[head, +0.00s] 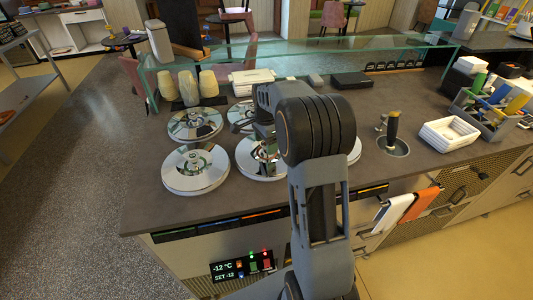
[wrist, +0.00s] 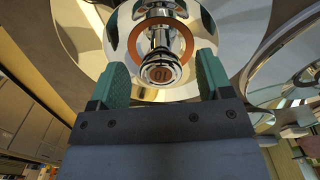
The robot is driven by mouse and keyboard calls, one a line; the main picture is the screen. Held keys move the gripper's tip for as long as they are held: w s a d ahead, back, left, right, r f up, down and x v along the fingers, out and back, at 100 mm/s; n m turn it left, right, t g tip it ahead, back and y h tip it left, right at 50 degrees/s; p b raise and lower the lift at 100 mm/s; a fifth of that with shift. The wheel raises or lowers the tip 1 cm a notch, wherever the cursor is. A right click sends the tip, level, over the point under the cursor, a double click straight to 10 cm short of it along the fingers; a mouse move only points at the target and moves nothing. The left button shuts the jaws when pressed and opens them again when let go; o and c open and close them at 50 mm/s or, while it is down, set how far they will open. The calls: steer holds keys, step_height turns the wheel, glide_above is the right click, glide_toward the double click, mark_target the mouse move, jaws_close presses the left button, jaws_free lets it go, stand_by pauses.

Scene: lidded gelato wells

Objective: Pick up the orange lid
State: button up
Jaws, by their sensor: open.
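A round mirror-like lid (wrist: 235,35) fills the upper wrist view. It has an orange ring (wrist: 134,40) around the base of its metal knob (wrist: 160,66), whose top bears an orange mark. My gripper (wrist: 162,78) is open, with a green finger on each side of the knob. Whether either finger touches it I cannot tell. In the head view my arm comes down over the front middle lid (head: 250,168) and hides part of it. The fingers are mostly hidden there, and no orange ring can be made out on that lid.
Other mirror lids stand close by: front left (head: 196,172), back left (head: 195,124) and back middle (head: 240,114); another is mostly behind my arm. A glass guard (head: 300,58) runs behind them. To the right are a dark-handled tool (head: 393,128) and a white tray (head: 448,134).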

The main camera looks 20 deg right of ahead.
steer(key=shift+c, duration=0.3)
jaws_close()
stand_by(0.5)
